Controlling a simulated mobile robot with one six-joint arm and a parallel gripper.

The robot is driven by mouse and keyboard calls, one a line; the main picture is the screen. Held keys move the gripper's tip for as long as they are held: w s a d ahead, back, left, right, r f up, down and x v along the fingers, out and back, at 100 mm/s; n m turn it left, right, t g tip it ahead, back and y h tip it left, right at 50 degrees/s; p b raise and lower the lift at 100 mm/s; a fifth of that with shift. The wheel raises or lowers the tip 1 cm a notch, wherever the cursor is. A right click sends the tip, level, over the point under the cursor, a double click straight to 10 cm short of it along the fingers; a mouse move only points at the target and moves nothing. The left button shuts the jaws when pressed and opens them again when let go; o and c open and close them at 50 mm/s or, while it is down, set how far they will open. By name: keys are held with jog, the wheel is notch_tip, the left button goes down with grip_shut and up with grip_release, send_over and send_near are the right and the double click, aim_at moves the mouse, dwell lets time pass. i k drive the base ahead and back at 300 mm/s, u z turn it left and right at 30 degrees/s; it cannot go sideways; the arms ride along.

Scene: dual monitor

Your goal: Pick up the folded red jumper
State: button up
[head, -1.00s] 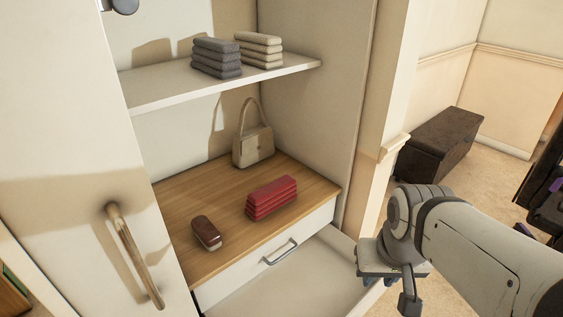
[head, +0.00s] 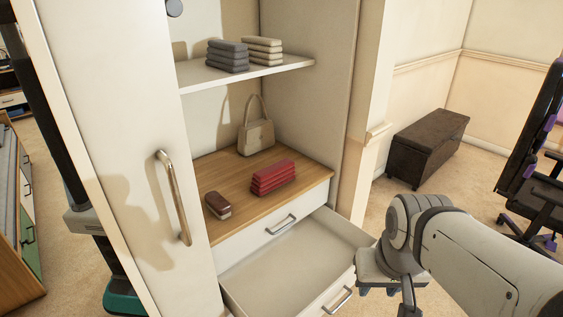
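The folded red jumper (head: 273,178) lies on the wooden drawer top (head: 235,215) inside the wardrobe, toward its right side. It looks like a stack of folded red layers. My gripper (head: 385,288) is at the lower right in the head view, outside the wardrobe and apart from the jumper. It hangs below the wrist, and its fingers are mostly hidden, so its opening does not show.
A brown brush-like item (head: 217,206) and a beige handbag (head: 256,135) share the wooden top. Grey (head: 228,55) and beige (head: 263,50) folded stacks sit on the shelf above. An open empty drawer (head: 295,262) juts out below. The wardrobe door (head: 125,150) stands at left.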

aim_at(266, 179)
jog(key=i, duration=1)
jog(key=z, duration=0.6)
